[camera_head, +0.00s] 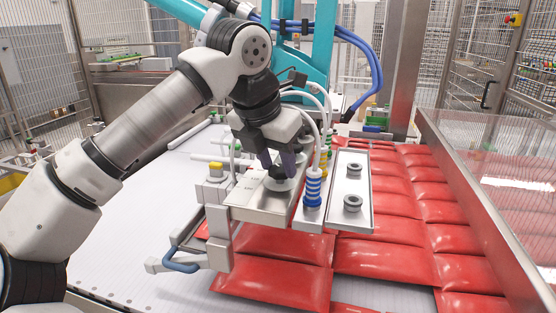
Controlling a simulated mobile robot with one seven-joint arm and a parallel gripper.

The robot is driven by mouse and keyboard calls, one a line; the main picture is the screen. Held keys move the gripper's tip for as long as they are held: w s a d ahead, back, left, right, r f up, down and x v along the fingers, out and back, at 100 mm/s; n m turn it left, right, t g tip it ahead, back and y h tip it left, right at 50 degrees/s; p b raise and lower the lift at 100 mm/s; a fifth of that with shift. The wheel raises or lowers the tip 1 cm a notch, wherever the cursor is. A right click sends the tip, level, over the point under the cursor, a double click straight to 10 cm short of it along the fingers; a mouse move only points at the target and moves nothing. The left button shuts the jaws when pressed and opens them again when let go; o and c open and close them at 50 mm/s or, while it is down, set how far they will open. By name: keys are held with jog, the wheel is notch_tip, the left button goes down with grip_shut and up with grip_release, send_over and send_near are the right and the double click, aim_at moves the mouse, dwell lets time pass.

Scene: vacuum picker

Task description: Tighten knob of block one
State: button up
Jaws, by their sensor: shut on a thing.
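My gripper (279,165) points down over a metal block (258,206) in the middle of the vacuum picker. Its fingers are shut on a dark knob (279,173), which sits on a pale round base on top of this block. The fingers and wrist hide part of the knob. No label shows which block is block one.
Blue-white striped suction bellows (313,187) and a yellow-striped one stand close right of my gripper, with white hoses above. Red pouches (285,283) lie below on the white conveyor (120,235). Blue cables hang from the teal machine arm (310,45) behind. A clear guard panel stands at right.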

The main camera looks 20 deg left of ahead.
jog(key=m, duration=0.2)
jog(key=m+g+h+p, duration=0.1)
jog(key=m, duration=0.1)
jog(key=shift+w+a+r+m+h, duration=0.15)
jog(key=shift+a+m+h, duration=0.05)
jog(key=shift+m+h, duration=0.1)
jog(key=m+p, duration=0.1)
jog(key=m, duration=0.1)
jog(key=m+g, duration=0.1)
jog(key=m, duration=0.1)
jog(key=shift+w+a+h+p, duration=0.1)
jog(key=shift+w+h+p, duration=0.1)
jog(key=shift+h+p, duration=0.2)
jog(key=o, duration=1)
jog(key=shift+g, duration=0.3)
jog(key=v, duration=1.3)
jog(key=shift+s+a+r, duration=0.15)
jog(key=shift+a+r, duration=0.05)
